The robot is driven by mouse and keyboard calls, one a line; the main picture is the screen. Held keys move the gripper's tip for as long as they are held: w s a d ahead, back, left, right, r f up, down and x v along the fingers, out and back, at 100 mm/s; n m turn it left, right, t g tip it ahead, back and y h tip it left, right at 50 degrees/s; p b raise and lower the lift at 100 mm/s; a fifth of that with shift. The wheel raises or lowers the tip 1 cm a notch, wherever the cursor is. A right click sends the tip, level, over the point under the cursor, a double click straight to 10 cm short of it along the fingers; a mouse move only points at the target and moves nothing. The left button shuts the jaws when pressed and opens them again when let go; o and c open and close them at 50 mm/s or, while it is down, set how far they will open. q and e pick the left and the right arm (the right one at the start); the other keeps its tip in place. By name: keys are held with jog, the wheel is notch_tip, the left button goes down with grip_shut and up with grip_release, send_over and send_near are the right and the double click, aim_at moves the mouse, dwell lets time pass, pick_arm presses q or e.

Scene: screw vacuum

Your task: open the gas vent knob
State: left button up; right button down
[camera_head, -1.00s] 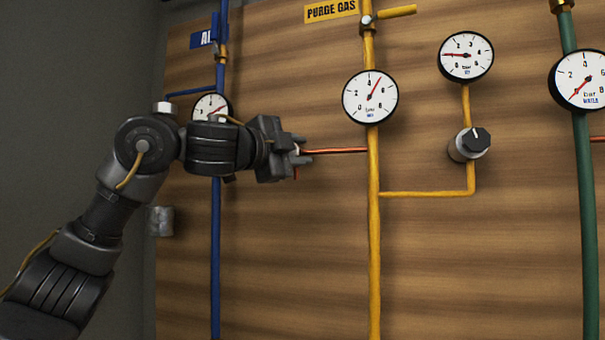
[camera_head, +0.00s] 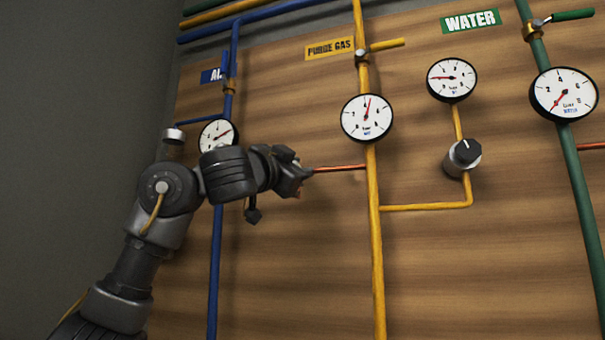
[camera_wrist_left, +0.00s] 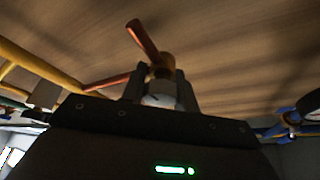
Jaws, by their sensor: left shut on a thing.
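The pale gas vent knob (camera_wrist_left: 158,98) sits between the fingers of my left gripper (camera_wrist_left: 160,91) in the left wrist view. The gripper is shut on it. A brass valve body (camera_wrist_left: 163,67) is just beyond the fingertips. A red pipe (camera_head: 340,168) runs from the yellow purge gas pipe (camera_head: 373,240) to the left, to my left gripper (camera_head: 303,176) in the head view. There the gripper hides the knob. In the wrist view, a second red pipe piece (camera_wrist_left: 142,38) leaves the valve body. My right gripper is not in view.
The purge gas gauge (camera_head: 367,118) is above the red pipe. A regulator with a black knob (camera_head: 464,155) and a small gauge (camera_head: 452,79) stand to the right. A blue pipe (camera_head: 215,270) and its gauge (camera_head: 216,135) are behind my arm. The wooden panel (camera_head: 290,270) below is clear.

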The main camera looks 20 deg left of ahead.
pick_arm(q)
jog(key=shift+w+f, duration=0.15)
jog(key=shift+f, duration=0.15)
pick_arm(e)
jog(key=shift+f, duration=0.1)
pick_arm(q)
jog(key=o, duration=1)
jog(key=shift+r, duration=0.15)
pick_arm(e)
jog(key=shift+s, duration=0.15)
pick_arm(q)
jog(key=shift+b+v, duration=2.8)
jog(key=shift+v, duration=2.7)
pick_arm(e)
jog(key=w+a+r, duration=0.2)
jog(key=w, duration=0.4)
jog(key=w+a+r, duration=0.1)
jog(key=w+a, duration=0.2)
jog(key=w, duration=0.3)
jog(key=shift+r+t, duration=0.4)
